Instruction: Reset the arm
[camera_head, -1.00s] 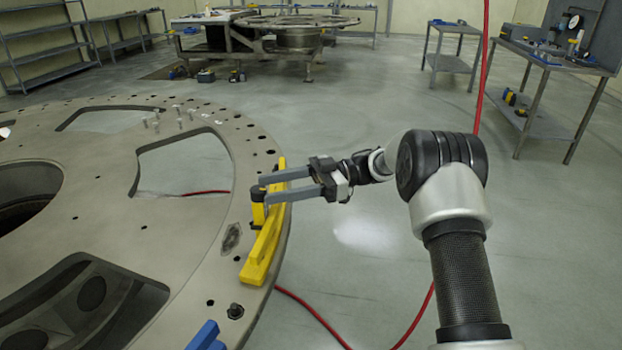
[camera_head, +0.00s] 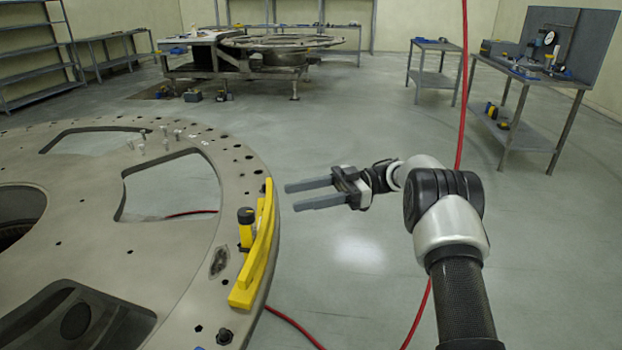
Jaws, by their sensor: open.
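My gripper (camera_head: 290,197) is open and empty. It is in the air just right of the turret plate's rim, with its two grey fingers pointing left. My arm reaches in from the lower right, bent at the black joint. The large grey turret plate (camera_head: 90,225) fills the left side. A yellow curved bar (camera_head: 257,255) lies along its right rim. A yellow tool with a black top (camera_head: 246,229) stands upright beside the bar, on its left. A gap shows between my fingertips and both yellow things.
Several bolts (camera_head: 165,137) stand on the plate's far part. A red hose (camera_head: 463,90) hangs behind my arm and runs along the floor. A metal bench (camera_head: 525,75) stands at the back right. The floor (camera_head: 350,130) beyond my gripper is clear.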

